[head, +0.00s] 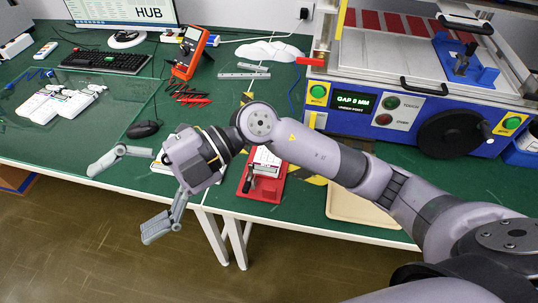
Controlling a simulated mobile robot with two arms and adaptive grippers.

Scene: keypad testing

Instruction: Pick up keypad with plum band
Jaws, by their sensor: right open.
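Several white keypads (58,102) lie close together on the clear mat (105,112) at the left of the green table; their bands are too small to tell the plum one for sure. Another white keypad-like device (266,160) sits in a red fixture (262,188) near the table's front edge. A white item lies partly hidden behind my right gripper. My right gripper (131,195) is wide open and empty, over the table's front edge, right of and nearer than the keypads. My left gripper is out of view.
A black mouse (144,129) and keyboard (106,60) lie near the mat. An orange meter (190,52) stands behind, with red and black leads (188,94). A large blue and white press (400,100) fills the right. A beige tray (355,208) lies in front of it.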

